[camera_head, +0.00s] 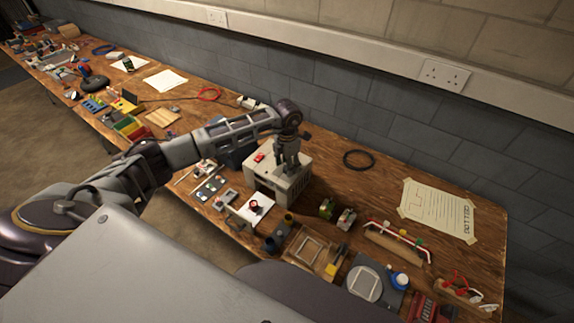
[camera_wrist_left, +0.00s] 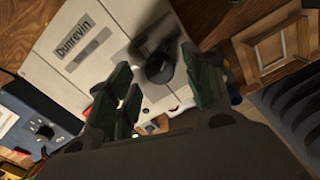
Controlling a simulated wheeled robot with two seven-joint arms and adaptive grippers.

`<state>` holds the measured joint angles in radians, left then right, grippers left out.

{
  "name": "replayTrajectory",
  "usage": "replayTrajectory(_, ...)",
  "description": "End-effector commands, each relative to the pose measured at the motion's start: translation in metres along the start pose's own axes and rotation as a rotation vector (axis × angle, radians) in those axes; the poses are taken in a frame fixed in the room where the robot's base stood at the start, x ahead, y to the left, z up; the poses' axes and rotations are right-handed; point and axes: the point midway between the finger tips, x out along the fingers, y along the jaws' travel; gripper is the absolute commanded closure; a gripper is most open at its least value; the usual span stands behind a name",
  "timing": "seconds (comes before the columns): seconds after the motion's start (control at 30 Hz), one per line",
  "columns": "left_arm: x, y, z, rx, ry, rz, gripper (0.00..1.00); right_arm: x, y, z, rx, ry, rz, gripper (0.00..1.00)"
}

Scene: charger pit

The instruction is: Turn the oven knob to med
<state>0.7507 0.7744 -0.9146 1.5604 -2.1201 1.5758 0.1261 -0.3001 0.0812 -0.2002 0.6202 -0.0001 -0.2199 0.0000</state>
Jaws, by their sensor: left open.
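The oven is a beige box (camera_head: 272,189) on the workbench. A round black knob (camera_wrist_left: 160,68) is on this panel. My left gripper (camera_head: 286,168) points down at the box from above; in the left wrist view its open, dark green fingers (camera_wrist_left: 160,90) are on either side of the knob, with the knob between or just beyond their tips. I cannot tell whether they touch it. The knob's setting and any "med" mark are not readable. My right gripper is not in view.
A blue box with a dial (camera_wrist_left: 40,128) and a wooden frame (camera_wrist_left: 275,55) lie nearby. A black ring (camera_head: 359,160) and a taped paper sheet (camera_head: 438,211) are to the right on the bench. The brick wall stands behind. Small parts crowd the front edge.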

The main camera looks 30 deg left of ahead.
Motion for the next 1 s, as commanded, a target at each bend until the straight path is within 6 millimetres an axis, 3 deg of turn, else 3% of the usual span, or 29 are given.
replayTrajectory(0.5, 0.0109, 0.0003, -0.0004, 0.0, 0.001, 0.001, 0.5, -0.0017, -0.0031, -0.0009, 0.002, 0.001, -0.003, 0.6)
replayTrajectory(0.83, 0.0107, 0.0003, -0.0003, 0.0, 0.0, 0.001, 0.92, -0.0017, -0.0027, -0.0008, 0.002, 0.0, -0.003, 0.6)
replayTrajectory(1.0, 0.0106, 0.0004, -0.0004, -0.003, 0.0, 0.001, 0.95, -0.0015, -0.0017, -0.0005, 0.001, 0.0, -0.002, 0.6)
